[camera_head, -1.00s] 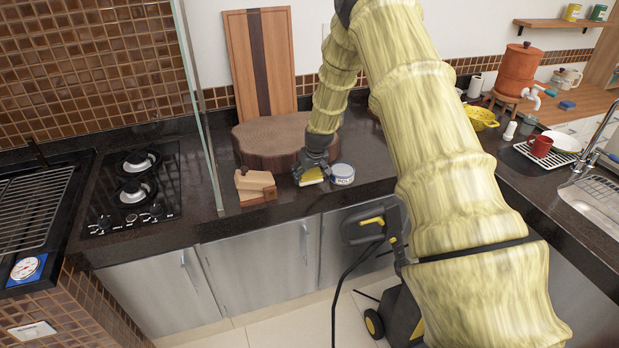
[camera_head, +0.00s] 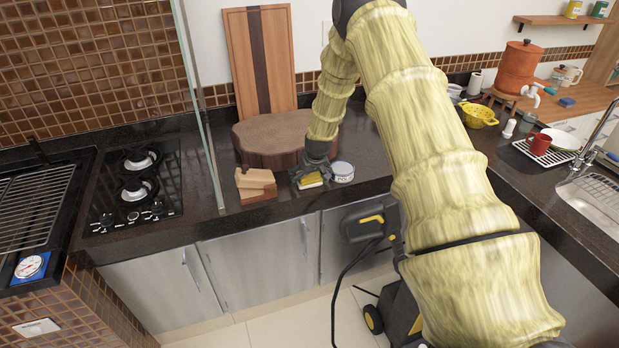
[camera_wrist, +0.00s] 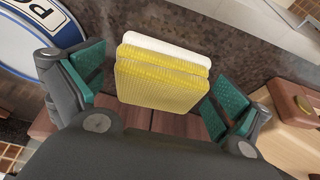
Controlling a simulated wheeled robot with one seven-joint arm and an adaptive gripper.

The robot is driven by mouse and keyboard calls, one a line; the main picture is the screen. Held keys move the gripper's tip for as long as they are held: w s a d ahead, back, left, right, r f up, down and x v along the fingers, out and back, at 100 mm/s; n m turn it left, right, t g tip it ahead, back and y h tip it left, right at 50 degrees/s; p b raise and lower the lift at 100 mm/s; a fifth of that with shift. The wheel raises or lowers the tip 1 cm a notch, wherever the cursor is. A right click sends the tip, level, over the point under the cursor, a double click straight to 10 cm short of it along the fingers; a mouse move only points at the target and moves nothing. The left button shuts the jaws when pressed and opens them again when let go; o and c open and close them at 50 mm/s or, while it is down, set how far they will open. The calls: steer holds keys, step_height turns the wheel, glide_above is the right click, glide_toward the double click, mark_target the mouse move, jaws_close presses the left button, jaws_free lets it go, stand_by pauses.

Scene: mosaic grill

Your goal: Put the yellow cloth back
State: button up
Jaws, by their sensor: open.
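The yellow cloth (camera_wrist: 162,80) is a folded stack with a white layer along one edge. In the head view the yellow cloth (camera_head: 311,181) lies on the dark counter, partly hidden by my gripper. My gripper (camera_head: 310,176) points down at it from above. In the wrist view my gripper (camera_wrist: 155,92) is open, with one green-padded finger on each side of the cloth.
A round tin (camera_head: 342,171) stands just right of the cloth. A wooden block holder (camera_head: 255,184) stands to the left. A thick round wooden board (camera_head: 268,139) lies behind. A glass panel (camera_head: 203,120) rises left of these. The counter's front edge is close.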

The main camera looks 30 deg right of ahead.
steer(key=shift+r, duration=0.1)
steer(key=b+v, duration=0.4)
steer(key=v, duration=0.8)
steer(key=s+a+f+n+g, duration=0.1)
steer(key=s+a+f, duration=0.7)
steer(key=s+f, duration=0.35)
steer(key=s+a+f+g, duration=0.1)
steer(key=s+a+f, duration=0.6)
steer(key=s+f, duration=0.45)
steer(key=s+a+f, duration=0.2)
steer(key=s+a, duration=0.2)
steer(key=s, duration=0.4)
steer(key=s+a+f+n+g, duration=0.1)
steer(key=s+a+f, duration=0.2)
steer(key=s, duration=0.5)
steer(key=s+a+f+g+y, duration=0.1)
steer(key=s+a+f, duration=0.2)
steer(key=s+a, duration=0.2)
steer(key=s, duration=0.3)
steer(key=shift+s, duration=0.4)
steer(key=shift+a, duration=0.1)
step_height(320, 180, down, 5)
steer(key=b, duration=0.4)
steer(key=shift+r, duration=0.15)
